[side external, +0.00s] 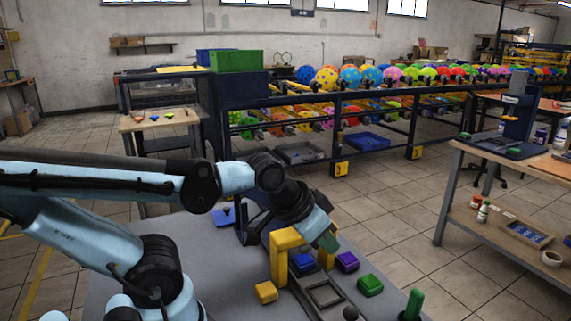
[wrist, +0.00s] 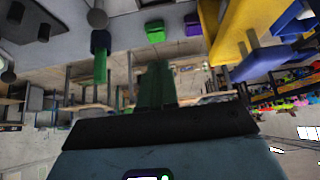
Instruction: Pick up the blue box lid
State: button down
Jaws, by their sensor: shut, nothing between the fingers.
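A small blue box (side external: 303,262), which looks like the one with the blue lid, sits under the yellow arch (side external: 290,240) on the grey table. Whether its lid is separate is too small to tell. A flat blue piece with a knob (side external: 222,216) lies further back left. My gripper (side external: 328,242) has green fingers and is shut and empty, above and just right of the arch, apart from the blue box. In the upside-down wrist view, the fingers (wrist: 157,84) point at open space, with blue pieces (wrist: 264,62) at the right beside the yellow arch (wrist: 228,32).
A yellow box (side external: 266,292), a purple box (side external: 346,261) and a green box (side external: 370,285) stand around the arch. A dark square frame (side external: 325,295) lies in front. A green post (side external: 412,304) rises at the front right. The arch is a close obstacle.

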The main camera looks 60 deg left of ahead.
jog(key=c, duration=0.9)
grip_release()
jog(key=shift+o, duration=0.2)
